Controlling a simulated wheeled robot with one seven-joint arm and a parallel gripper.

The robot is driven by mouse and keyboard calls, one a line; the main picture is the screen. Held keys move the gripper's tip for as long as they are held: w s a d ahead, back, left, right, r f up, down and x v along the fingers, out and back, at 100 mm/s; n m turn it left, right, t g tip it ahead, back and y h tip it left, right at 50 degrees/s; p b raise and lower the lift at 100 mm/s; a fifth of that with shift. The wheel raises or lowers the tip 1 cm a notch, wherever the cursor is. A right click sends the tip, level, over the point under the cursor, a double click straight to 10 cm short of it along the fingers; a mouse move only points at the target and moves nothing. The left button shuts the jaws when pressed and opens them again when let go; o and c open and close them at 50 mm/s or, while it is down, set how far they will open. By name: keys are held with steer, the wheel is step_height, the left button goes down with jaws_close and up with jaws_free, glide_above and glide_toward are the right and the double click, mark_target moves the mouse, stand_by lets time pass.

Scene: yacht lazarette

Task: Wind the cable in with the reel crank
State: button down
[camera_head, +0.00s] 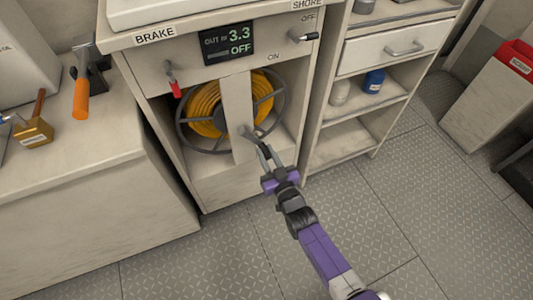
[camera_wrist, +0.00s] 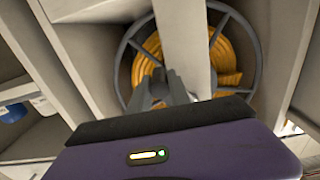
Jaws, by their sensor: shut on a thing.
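The reel (camera_head: 207,120) sits in the cabinet's open bay, with yellow cable (camera_head: 203,100) coiled on it inside a grey spoked rim. A pale upright post (camera_head: 238,105) stands in front of it. The reel crank (camera_head: 246,131) is at the post's lower part, mostly hidden by my gripper. My gripper (camera_head: 262,148) is shut on the crank's handle. In the wrist view, my gripper's fingers (camera_wrist: 160,88) are close together before the cable (camera_wrist: 226,62); the handle is hard to make out there. The display (camera_head: 229,43) reads "OUT m 3.3" and "OFF".
The red-tipped brake lever (camera_head: 175,86) hangs down under the "BRAKE" label. The shore switch (camera_head: 303,37) is at upper right, between OFF and ON marks. Tools lie on the left bench (camera_head: 85,150). Shelves (camera_head: 350,135) and a red-topped bin (camera_head: 495,95) are right. The front floor is clear.

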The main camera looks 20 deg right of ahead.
steer(key=a+r+m, duration=0.2)
steer(key=a+m, duration=0.5)
steer(key=m, duration=0.4)
steer(key=a+r+m, duration=0.3)
steer(key=a+m, duration=0.4)
steer(key=m, duration=0.4)
steer(key=shift+a+r, duration=0.2)
steer(key=shift+r, duration=0.05)
stand_by(0.6)
steer(key=c, duration=1.2)
jaws_free()
steer(key=shift+c, duration=0.2)
